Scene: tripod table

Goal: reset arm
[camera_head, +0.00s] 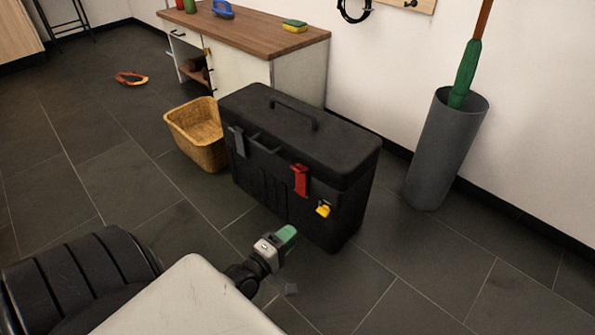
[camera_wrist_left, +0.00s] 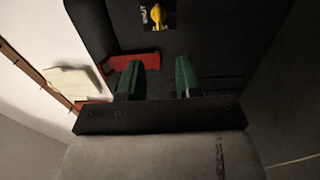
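My left gripper (camera_head: 287,236) is low in front of the black toolbox (camera_head: 262,195), apart from it as far as I can tell. In the left wrist view its two green fingers stand apart with nothing between them (camera_wrist_left: 160,66). The toolbox is closed, with a handle on its lid. My right gripper is not in view.
A wicker basket (camera_head: 190,142) stands left of the toolbox. A grey cylinder bin (camera_head: 440,155) holding a green item stands at the right. A wooden-topped cabinet (camera_head: 262,36) is behind. An orange item (camera_head: 131,79) lies on the floor. The tiled floor at left and front right is clear.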

